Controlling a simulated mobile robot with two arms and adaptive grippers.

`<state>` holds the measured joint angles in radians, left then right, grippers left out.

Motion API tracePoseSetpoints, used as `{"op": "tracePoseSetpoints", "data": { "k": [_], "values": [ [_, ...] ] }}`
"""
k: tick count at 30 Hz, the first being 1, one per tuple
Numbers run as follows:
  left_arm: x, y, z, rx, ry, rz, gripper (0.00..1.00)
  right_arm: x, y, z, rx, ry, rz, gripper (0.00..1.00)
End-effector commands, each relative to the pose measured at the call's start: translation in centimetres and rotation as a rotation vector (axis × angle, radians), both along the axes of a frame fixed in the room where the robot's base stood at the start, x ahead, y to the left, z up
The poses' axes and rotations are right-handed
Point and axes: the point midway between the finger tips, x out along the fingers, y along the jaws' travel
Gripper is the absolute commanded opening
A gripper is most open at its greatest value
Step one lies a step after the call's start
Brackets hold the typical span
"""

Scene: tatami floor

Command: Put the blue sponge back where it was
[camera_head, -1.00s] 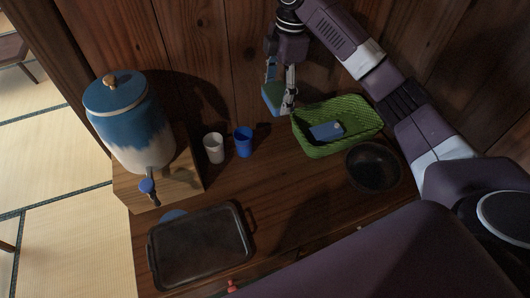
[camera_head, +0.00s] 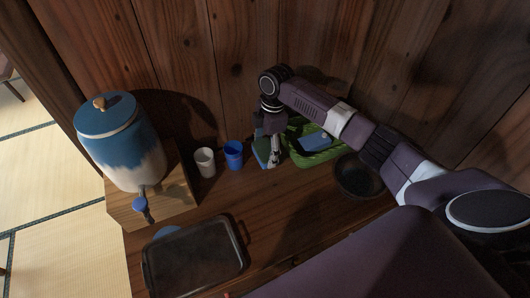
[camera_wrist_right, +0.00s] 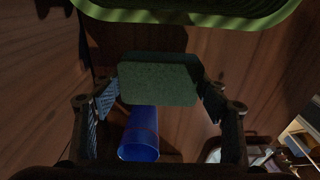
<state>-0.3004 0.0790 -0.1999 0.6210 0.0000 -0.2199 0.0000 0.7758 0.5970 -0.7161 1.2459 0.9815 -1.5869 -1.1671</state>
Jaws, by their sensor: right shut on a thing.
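My right gripper (camera_head: 274,158) is shut on a sponge (camera_head: 261,150) that looks blue with a green face, low over the counter, just left of the green basket (camera_head: 318,157). In the right wrist view the sponge (camera_wrist_right: 158,82) shows its dark green face between the two fingers; the basket's rim (camera_wrist_right: 190,17) is at the top. I cannot tell whether the sponge touches the counter. Another blue block (camera_head: 314,142) lies in the basket. My left gripper is not in view.
A blue cup (camera_head: 233,155) stands close left of the sponge, with a white cup (camera_head: 205,162) beside it. A dark bowl (camera_head: 357,178) sits right of the basket. A blue-and-white dispenser (camera_head: 122,142) and a dark tray (camera_head: 195,262) are at left. Mid-counter is clear.

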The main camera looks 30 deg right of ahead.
Motion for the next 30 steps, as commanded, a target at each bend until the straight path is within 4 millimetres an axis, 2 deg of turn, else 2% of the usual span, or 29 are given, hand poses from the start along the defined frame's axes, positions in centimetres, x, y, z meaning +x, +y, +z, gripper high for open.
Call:
{"op": "tracePoseSetpoints", "data": {
  "k": [4, 16, 17, 21, 30],
  "values": [
    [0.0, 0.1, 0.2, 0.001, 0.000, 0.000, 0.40, 0.0, 0.0, -1.7, 0.000, 0.001, 0.000, 0.45],
    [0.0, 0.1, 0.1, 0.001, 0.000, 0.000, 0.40, 0.0, 0.0, -2.3, 0.000, -0.001, 0.000, 0.45],
    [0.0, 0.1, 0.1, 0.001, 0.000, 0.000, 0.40, 0.0, 0.0, -2.3, 0.001, -0.001, 0.000, 0.70],
    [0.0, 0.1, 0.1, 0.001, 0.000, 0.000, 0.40, 0.0, 0.0, -2.2, 0.000, -0.001, 0.000, 0.85],
    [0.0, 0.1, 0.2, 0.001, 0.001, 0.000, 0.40, 0.0, 0.0, -2.1, 0.000, -0.001, 0.000, 0.85]
  ]
}}
